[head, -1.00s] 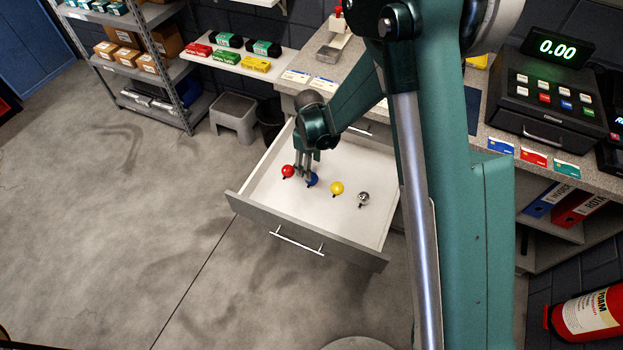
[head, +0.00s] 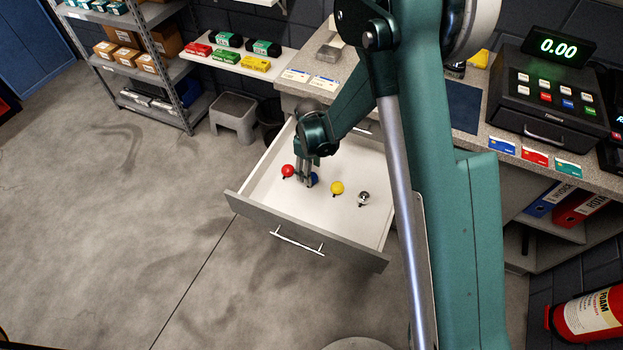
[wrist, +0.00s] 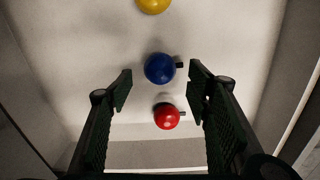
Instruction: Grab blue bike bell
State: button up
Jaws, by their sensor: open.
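The blue bike bell (head: 313,179) lies on the white floor of the open drawer (head: 262,196), partly hidden by my fingers in the head view. In the wrist view the blue bell (wrist: 159,68) sits between and just beyond my open fingertips, with its small black clamp pointing right. My gripper (head: 307,184) reaches down into the drawer at the bell. In the wrist view my gripper (wrist: 159,80) is open and empty, a finger on each side, with gaps to the bell.
A red bell (head: 288,171) lies close to the left of the blue one. A yellow bell (head: 337,188) and a silver bell (head: 363,198) lie to the right. The drawer front (head: 300,232) and side walls bound the space. The counter (head: 335,85) stands behind.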

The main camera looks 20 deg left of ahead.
jog(key=shift+f+b, duration=0.45)
jog(key=shift+f, duration=1.6)
jog(key=c, duration=1)
